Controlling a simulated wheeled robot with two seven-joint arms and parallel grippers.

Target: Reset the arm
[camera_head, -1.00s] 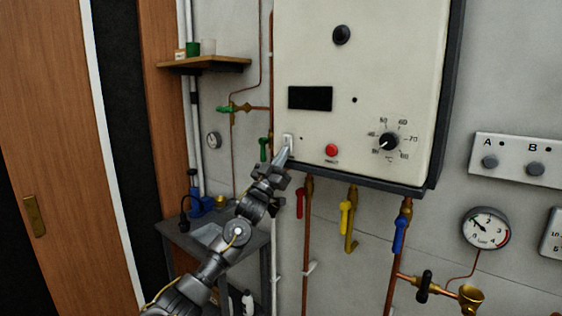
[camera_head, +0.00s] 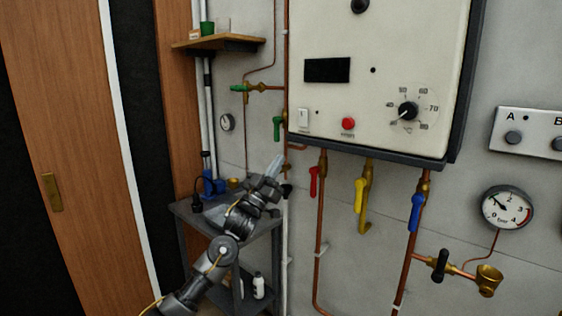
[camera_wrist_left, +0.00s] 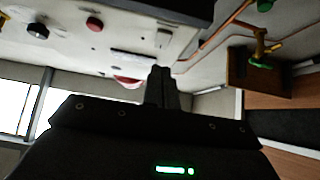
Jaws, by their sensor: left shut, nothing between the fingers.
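My left gripper (camera_head: 276,166) is shut and empty, fingers pointing up, below and left of the boiler (camera_head: 415,50). It stands apart from the white rocker switch (camera_head: 303,119) at the boiler's lower left. In the left wrist view the closed fingers (camera_wrist_left: 161,86) point at the underside of the room's upper part, with the boiler front along the top left. The red button (camera_head: 348,124), the dial (camera_head: 408,111) and the dark display (camera_head: 327,70) show on the boiler. My right gripper is in neither view.
Red (camera_head: 314,181), yellow (camera_head: 360,193) and blue (camera_head: 416,212) valve levers hang on pipes below the boiler. A grey stand (camera_head: 262,226) is behind my arm. A wooden shelf (camera_head: 225,43) is above left. A pressure gauge (camera_head: 508,209) is at right.

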